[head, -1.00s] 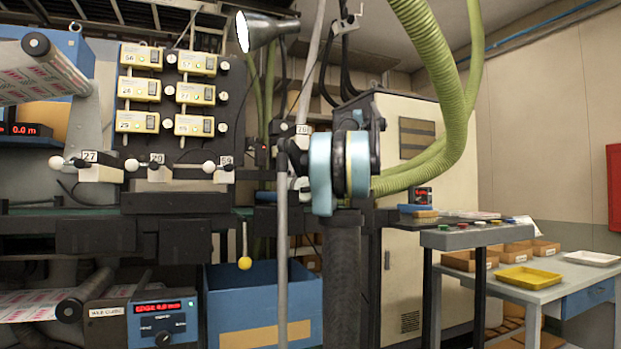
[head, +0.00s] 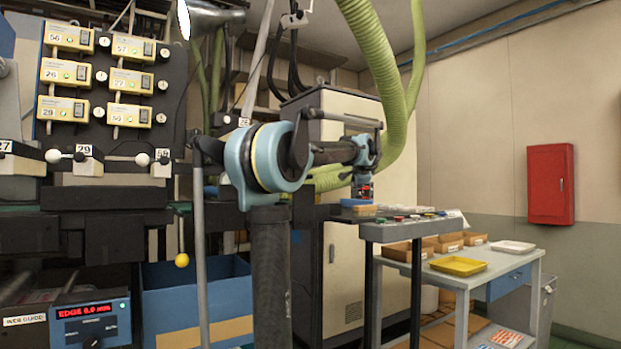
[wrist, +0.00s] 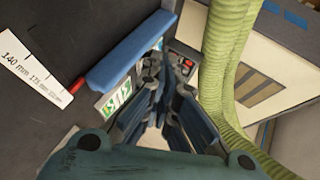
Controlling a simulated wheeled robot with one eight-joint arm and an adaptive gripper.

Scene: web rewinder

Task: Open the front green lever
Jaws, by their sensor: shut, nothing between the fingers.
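No green lever can be made out clearly in either view. A lever with a yellow ball knob (head: 182,260) hangs below the machine's bench at the left in the head view.
A grey button console (head: 400,231) stands at centre right, with a table holding a yellow tray (head: 458,265) behind it. A blue bin (head: 200,310) is at lower left. Green hoses (head: 378,65) hang near my arm. A red wall box (head: 550,184) is at the right.

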